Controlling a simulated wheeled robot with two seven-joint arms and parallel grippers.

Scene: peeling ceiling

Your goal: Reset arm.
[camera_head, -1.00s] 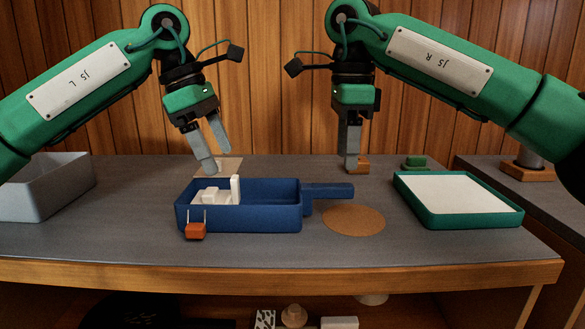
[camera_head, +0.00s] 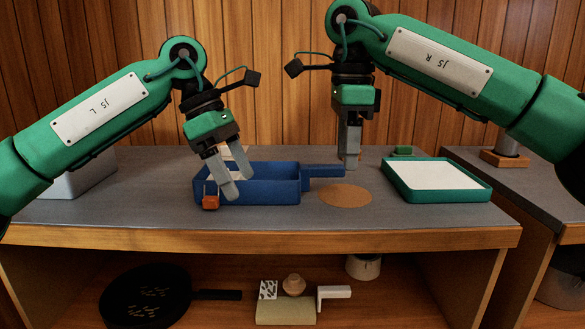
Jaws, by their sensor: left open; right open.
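My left gripper (camera_head: 226,191) is open with two grey fingers pointing down. It appears in front of the left part of the blue pan-like box (camera_head: 275,183), near a small orange-red block (camera_head: 211,202) at the box's front left. White pieces in the box are now mostly hidden behind the fingers. My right gripper (camera_head: 348,162) points straight down near the box's blue handle (camera_head: 325,171). Its fingers overlap in this view, and nothing is seen held in it.
A round cork mat (camera_head: 345,195) lies right of the box. A green-rimmed tray (camera_head: 437,196) stands further right, a grey bin (camera_head: 80,182) at left behind my arm. The lower shelf holds a black pan (camera_head: 146,297), a beige block (camera_head: 286,311) and small items.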

